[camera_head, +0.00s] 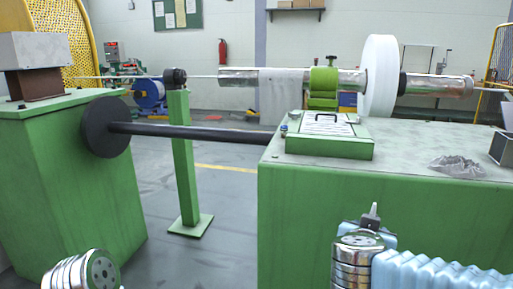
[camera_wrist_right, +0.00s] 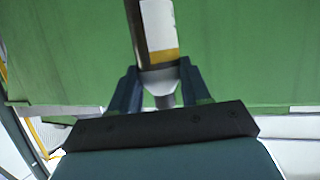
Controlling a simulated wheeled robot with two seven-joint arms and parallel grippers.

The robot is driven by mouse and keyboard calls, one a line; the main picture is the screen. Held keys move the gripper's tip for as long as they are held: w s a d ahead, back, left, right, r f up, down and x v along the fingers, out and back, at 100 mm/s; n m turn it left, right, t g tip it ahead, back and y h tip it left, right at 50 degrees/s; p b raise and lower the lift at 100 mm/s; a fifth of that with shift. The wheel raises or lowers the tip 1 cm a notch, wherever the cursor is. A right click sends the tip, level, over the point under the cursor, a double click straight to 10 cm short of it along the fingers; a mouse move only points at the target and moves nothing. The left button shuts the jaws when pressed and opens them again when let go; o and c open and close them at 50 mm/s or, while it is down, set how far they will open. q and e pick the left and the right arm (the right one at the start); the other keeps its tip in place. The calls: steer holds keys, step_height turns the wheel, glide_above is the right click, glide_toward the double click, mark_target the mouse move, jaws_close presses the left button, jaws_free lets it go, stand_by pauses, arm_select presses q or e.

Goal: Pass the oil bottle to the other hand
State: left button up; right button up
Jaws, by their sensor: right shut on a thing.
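The oil bottle (camera_wrist_right: 158,32) shows in the right wrist view as a dark cylinder with a white and yellow label. It runs up out of the top edge, so its far end is hidden there. My right gripper (camera_wrist_right: 160,76) is shut on it, one dark finger on each side. In the head view, a small grey pointed tip (camera_head: 371,216) stands up behind my right wrist; I cannot tell for sure whether it is the bottle's spout. My right gripper's fingers are hidden in the head view. Only a silvery link of my left arm shows at the bottom left; the left gripper is out of view.
A green machine bench (camera_head: 330,185) stands ahead on the right, with a grey rag (camera_head: 458,167) and a handled plate on top. Another green cabinet (camera_head: 75,180) stands at left, a dark horizontal bar (camera_head: 190,131) between them. The floor gap between them holds a green post (camera_head: 185,160).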

steer(key=w+a+f+n+y, duration=0.1)
steer(key=w+f, duration=0.1)
steer(key=f, duration=0.8)
steer(key=w+a+f+n+t+y, duration=0.1)
steer(key=w+f, duration=0.2)
steer(key=f, duration=0.8)
steer(key=shift+f+n+y, duration=0.25)
steer(key=shift+n+y, duration=0.05)
steer(key=shift+w+a, duration=0.1)
steer(key=shift+a, duration=0.05)
